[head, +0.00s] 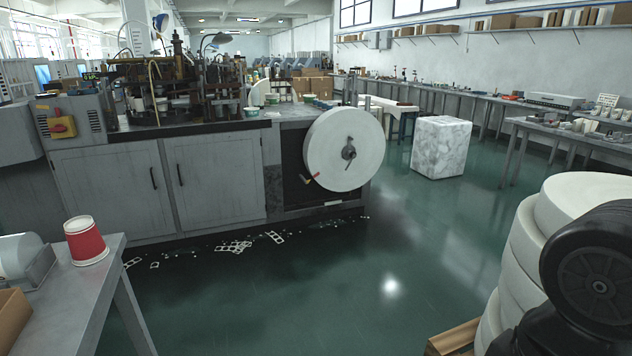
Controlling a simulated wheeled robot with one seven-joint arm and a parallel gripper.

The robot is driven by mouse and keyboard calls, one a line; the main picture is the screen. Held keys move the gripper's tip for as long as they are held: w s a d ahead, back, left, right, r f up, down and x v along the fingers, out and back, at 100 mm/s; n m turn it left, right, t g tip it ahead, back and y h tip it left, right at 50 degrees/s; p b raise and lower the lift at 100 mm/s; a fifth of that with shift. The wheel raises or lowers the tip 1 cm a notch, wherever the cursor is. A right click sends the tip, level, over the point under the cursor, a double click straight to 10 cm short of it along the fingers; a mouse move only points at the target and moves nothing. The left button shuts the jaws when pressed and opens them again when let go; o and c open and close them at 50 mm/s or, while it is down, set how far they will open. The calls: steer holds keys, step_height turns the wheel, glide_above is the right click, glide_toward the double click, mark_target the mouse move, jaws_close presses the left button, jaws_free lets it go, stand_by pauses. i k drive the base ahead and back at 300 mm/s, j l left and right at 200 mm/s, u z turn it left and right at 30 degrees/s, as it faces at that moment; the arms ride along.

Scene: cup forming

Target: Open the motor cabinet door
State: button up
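The grey machine cabinet stands at left centre in the head view. It has two doors side by side, a left door (108,197) and a right door (217,178). Both look shut, each with a dark vertical handle near the seam: the left handle (153,178) and the right handle (180,175). I cannot tell which one is the motor cabinet door. A black part of my arm (597,275) shows at the lower right, far from the doors. My gripper is not in view.
A large white paper roll (343,149) sits on the machine's right end. A grey table (85,300) with a red cup (86,241) stands front left. Stacked white rolls (510,270) are beside my arm. Paper scraps (236,247) lie before the cabinet; the green floor between is open.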

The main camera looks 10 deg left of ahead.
mark_target(122, 187)
steer(key=i+j+u, duration=0.15)
steer(key=i+u, duration=0.25)
steer(key=i, duration=0.6)
steer(key=i+l+u, duration=0.2)
steer(key=i+u, duration=0.2)
steer(key=i, duration=0.55)
steer(key=i+z, duration=0.1)
steer(key=i, duration=0.9)
steer(key=i+j+z, duration=0.1)
steer(key=i, duration=0.9)
steer(key=i+j, duration=0.7)
steer(key=i, duration=0.15)
steer(key=j+u, duration=0.15)
steer(key=j, duration=0.25)
steer(key=i+j+u, duration=0.15)
steer(key=j, duration=0.25)
steer(key=i+j+u, duration=0.1)
steer(key=j, duration=1.15)
steer(key=k+u, duration=0.05)
steer(key=k, duration=0.05)
